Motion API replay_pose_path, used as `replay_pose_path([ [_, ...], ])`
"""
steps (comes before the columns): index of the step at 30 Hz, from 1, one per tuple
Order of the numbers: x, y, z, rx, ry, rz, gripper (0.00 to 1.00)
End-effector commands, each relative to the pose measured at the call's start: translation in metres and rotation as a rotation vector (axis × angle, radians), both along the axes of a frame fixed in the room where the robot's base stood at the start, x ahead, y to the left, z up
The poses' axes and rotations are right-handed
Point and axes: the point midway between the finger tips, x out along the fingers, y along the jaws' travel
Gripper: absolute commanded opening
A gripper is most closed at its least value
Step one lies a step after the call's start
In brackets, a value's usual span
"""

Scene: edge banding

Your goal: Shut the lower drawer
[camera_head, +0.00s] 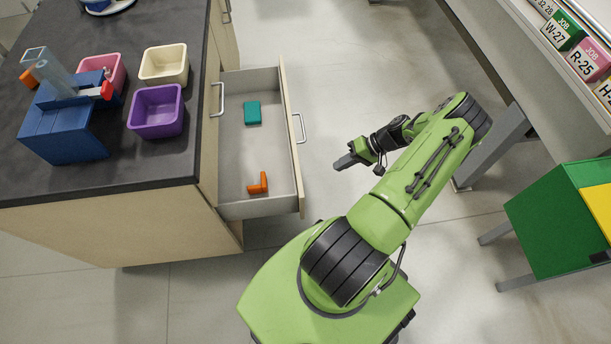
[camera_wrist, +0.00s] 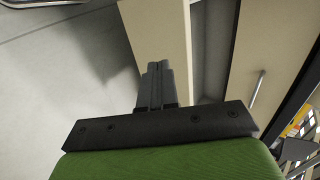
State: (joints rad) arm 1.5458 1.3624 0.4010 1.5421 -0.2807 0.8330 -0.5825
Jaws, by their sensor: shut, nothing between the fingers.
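The lower drawer stands pulled out from the cabinet in the head view; its cream front (camera_head: 290,150) faces right and carries a metal bar handle (camera_head: 299,128). A teal block (camera_head: 252,112) and an orange L-shaped piece (camera_head: 258,184) lie inside it. My gripper (camera_head: 338,164) is shut and empty, to the right of the drawer front, with a visible gap in the head view. In the wrist view, the closed fingers (camera_wrist: 154,68) overlap a cream panel (camera_wrist: 158,30) that appears to be the drawer front; contact cannot be told.
Another handle (camera_head: 217,100) sits on the closed cabinet front above. The dark worktop (camera_head: 100,175) holds purple (camera_head: 157,110), cream and pink bins and a blue device (camera_head: 62,125). A green cabinet (camera_head: 550,220) and a bench stand at right. Floor around my gripper is clear.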

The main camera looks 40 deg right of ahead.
Motion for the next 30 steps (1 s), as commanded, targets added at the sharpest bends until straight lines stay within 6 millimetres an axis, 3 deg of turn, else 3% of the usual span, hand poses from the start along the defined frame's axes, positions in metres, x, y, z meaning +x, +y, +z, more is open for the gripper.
replay_pose_path([
  [10,0.032,0.049,-0.055,0.004,0.003,0.004,0.0],
  [18,0.052,0.076,-0.05,0.002,0.004,0.002,0.0],
  [30,0.053,0.079,-0.049,0.001,0.003,0.002,0.0],
])
